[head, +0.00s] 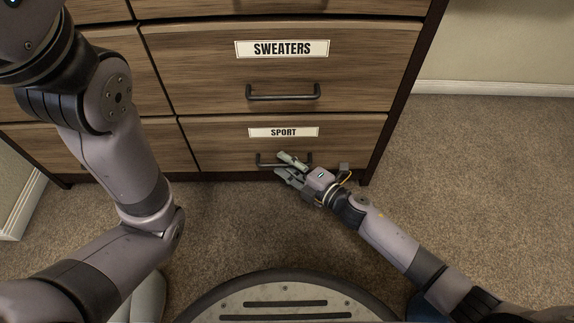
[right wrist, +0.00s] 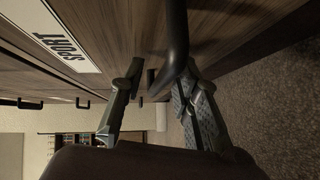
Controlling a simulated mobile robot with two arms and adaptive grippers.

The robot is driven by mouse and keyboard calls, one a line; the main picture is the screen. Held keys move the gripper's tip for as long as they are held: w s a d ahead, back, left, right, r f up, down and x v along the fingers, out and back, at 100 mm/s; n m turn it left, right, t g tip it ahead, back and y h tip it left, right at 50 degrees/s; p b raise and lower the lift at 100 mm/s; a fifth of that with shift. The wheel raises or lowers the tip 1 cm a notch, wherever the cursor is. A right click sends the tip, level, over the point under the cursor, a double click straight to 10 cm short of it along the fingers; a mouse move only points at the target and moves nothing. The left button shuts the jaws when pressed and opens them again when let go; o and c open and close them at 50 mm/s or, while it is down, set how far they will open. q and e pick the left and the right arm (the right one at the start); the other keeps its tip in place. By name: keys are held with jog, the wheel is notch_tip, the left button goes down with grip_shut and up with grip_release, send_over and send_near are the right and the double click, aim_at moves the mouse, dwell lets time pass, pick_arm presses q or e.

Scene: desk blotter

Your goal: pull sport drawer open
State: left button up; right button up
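The sport drawer (head: 225,140) is the lowest wooden drawer at the right of the dresser, with a white SPORT label (head: 283,132). Its front looks flush with the dresser. Its dark bar handle (head: 264,161) is partly hidden by my right gripper (head: 283,164). In the right wrist view the handle (right wrist: 177,45) lies between the two spread fingers of the right gripper (right wrist: 162,68). The fingers are open around the bar, and I cannot tell whether either touches it. My left arm shows at the left, but its gripper is out of view.
The sweaters drawer (head: 210,60) with its own bar handle (head: 283,92) is directly above and looks shut. Other drawers (head: 100,150) are at the left. Carpet (head: 470,170) in front and to the right is clear.

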jog(key=shift+c, duration=0.4)
grip_shut()
dwell(0.4)
